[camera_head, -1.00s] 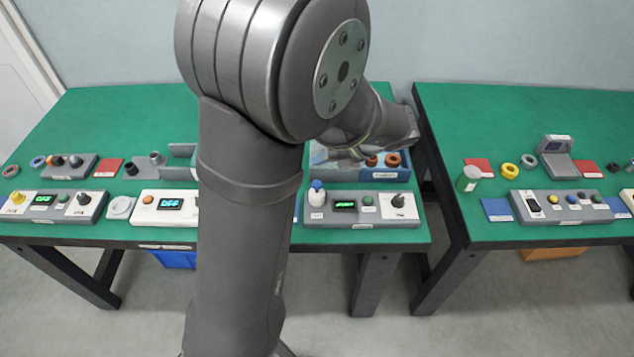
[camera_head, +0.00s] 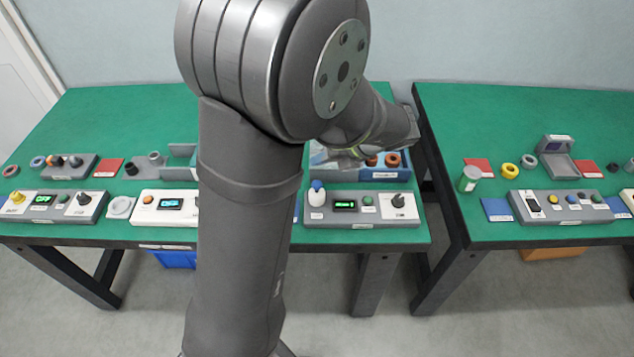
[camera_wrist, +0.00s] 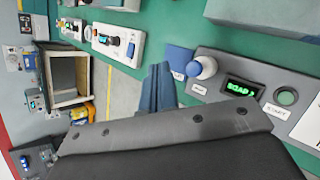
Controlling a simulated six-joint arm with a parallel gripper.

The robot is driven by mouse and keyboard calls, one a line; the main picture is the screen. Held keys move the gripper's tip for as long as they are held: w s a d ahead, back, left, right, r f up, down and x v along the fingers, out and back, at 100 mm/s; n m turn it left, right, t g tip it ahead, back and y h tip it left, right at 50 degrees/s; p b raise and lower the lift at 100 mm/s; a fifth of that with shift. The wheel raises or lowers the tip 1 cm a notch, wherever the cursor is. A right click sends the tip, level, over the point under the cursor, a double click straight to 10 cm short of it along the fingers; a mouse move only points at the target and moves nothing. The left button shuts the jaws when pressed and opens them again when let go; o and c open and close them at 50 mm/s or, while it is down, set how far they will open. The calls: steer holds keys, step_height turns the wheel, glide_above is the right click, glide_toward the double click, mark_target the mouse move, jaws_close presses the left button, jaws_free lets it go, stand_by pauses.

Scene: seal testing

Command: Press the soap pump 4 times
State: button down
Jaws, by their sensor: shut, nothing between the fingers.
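The soap pump (camera_head: 317,194) is a small white bottle with a blue top, upright at the left end of a grey panel on the green table. It also shows in the wrist view (camera_wrist: 203,68), seen from above. Beside it a green-lit display (camera_wrist: 239,91) reads "SOAP" and a character I cannot read surely. My gripper (camera_wrist: 158,72) is shut and empty, its blue-grey fingertips just left of the pump in the wrist view, apart from it in the picture. In the head view my arm hides most of the gripper.
The same panel carries a green button (camera_head: 368,200) and a dark knob (camera_head: 398,201). A blue pad (camera_wrist: 181,58) lies beside the pump. A blue-grey bin (camera_head: 383,174) with orange rings stands behind the panel. A white panel (camera_head: 165,205) stands to the left.

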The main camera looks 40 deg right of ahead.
mark_target(321, 185)
steer(key=shift+r, duration=0.1)
stand_by(0.3)
step_height(321, 185, up, 4)
steer(key=shift+f, duration=0.15)
steer(key=shift+f, duration=4.45)
steer(key=shift+f, duration=0.4)
